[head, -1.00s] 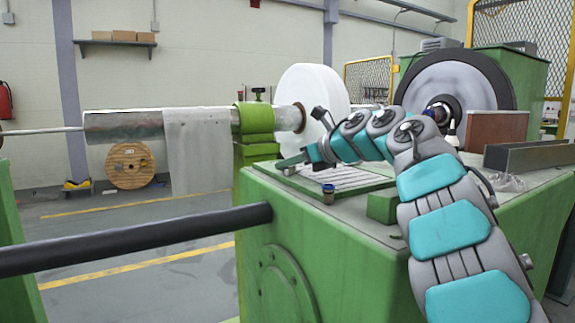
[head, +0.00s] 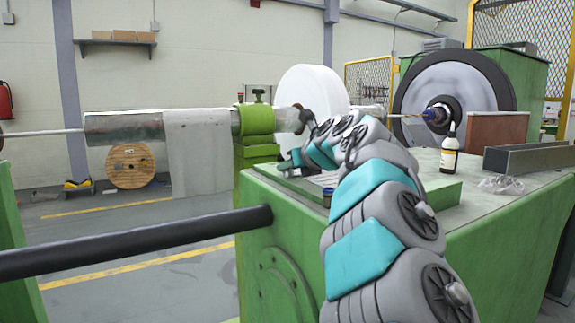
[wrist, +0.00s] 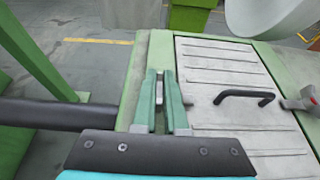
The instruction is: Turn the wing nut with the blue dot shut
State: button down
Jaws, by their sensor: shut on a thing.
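My gripper (wrist: 159,82) has teal fingers, shut on a small grey metal piece (wrist: 159,97) at the left edge of the ribbed cover plate (wrist: 225,70). The piece looks like a wing nut, mostly hidden between the fingers; no blue dot shows on it. In the head view my gripper (head: 286,165) is low over the left end of the green machine top, partly hidden by my arm. The cover has a black handle (wrist: 243,94). A grey fitting with a red part (wrist: 303,101) sits at its right edge in the wrist view.
A black bar (head: 130,242) runs across the front left into the green machine body (head: 262,250). A small blue-topped part (head: 327,194) is beside my arm. A bottle (head: 450,150) and grey channel (head: 525,158) stand right. A white spool (head: 312,90) is behind.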

jog(key=c, duration=1)
grip_release()
jog(key=shift+o, duration=0.2)
jog(key=b+v, duration=0.1)
jog(key=v, duration=0.6)
jog(key=shift+s+r, duration=0.1)
jog(key=shift+s+d+r, duration=0.15)
jog(key=shift+s+d, duration=0.1)
